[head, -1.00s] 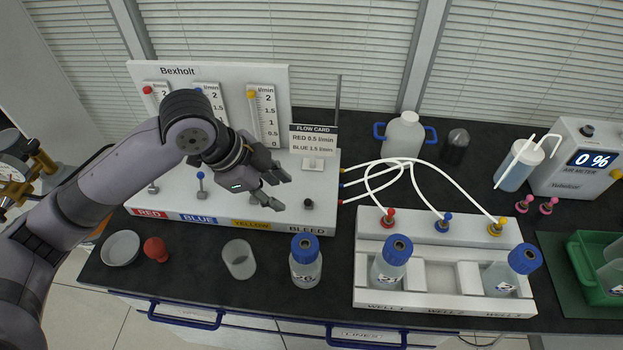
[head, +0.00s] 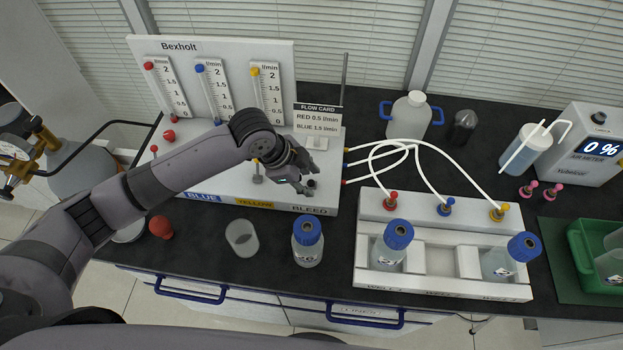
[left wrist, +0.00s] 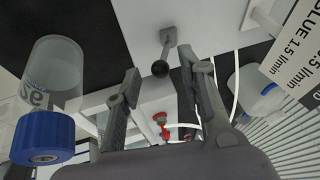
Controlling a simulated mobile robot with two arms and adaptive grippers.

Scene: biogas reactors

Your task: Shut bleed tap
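The bleed tap (head: 311,185) is a small black knob at the right end of the white Bexholt panel's base, above the BLEED label (head: 309,209). In the left wrist view its black ball (left wrist: 160,69) sits on a short grey stem, between and slightly beyond my fingertips. My left gripper (head: 307,178) is over the tap, its two fingers apart. In the left wrist view the fingers show open on either side of the ball, with no clear contact. The gripper partly hides the tap in the head view. My right gripper is not in view.
The flow card (head: 318,120) stands just behind the gripper. White tubes (head: 385,150) run right to the well block (head: 440,285).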

